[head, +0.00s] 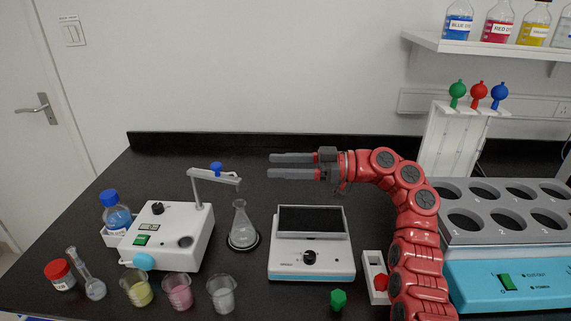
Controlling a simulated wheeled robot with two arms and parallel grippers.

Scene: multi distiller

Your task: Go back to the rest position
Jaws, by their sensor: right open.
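My right gripper (292,166) is on the red arm that rises from the bottom right of the head view. Its two grey fingers point left and are apart, with nothing between them. A glass flask (241,226) stands below and to the left of the fingers. My left gripper is not in view.
Beakers with yellow (137,290), pink (178,292) and clear contents (221,294) stand along the front. A green stopper (338,299) lies near the front edge. A grey rack with numbered holes (500,209) stands at right. The rear bench (200,158) is clear.

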